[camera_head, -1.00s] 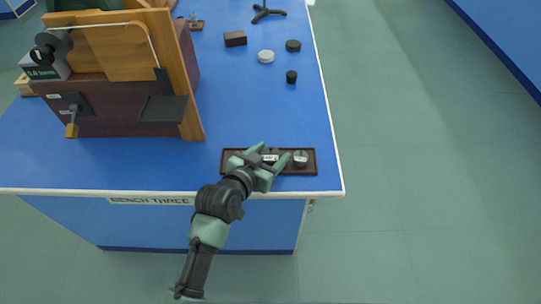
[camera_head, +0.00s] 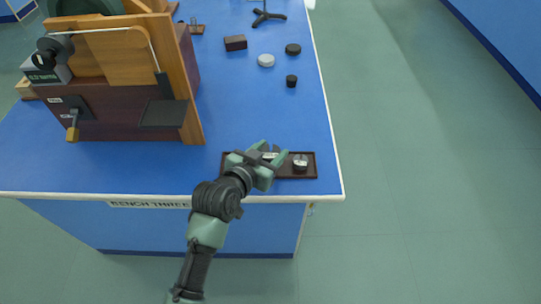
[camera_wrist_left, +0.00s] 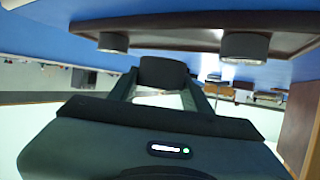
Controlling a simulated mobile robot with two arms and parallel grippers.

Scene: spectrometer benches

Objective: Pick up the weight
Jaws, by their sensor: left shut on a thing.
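A long dark tray (camera_head: 312,172) lies near the front right corner of the blue bench. My left gripper (camera_head: 271,153) is above the tray's middle, its fingers shut on a dark weight with a pale label (camera_head: 269,156). In the left wrist view this held weight (camera_wrist_left: 165,73) is a dark block between the fingertips. A dark round weight (camera_head: 300,162) stands at the tray's right end. The wrist view shows two weights, one (camera_wrist_left: 245,47) and another (camera_wrist_left: 113,42), on the tray. My arm partly hides the tray's left part in the head view. My right gripper is not in view.
A wooden instrument (camera_head: 120,70) with a crank stands on the bench at left. A brown block (camera_head: 235,42), a white disc (camera_head: 266,60), a black disc (camera_head: 293,49) and a small black cylinder (camera_head: 291,81) sit farther back. The bench between them and the tray is clear.

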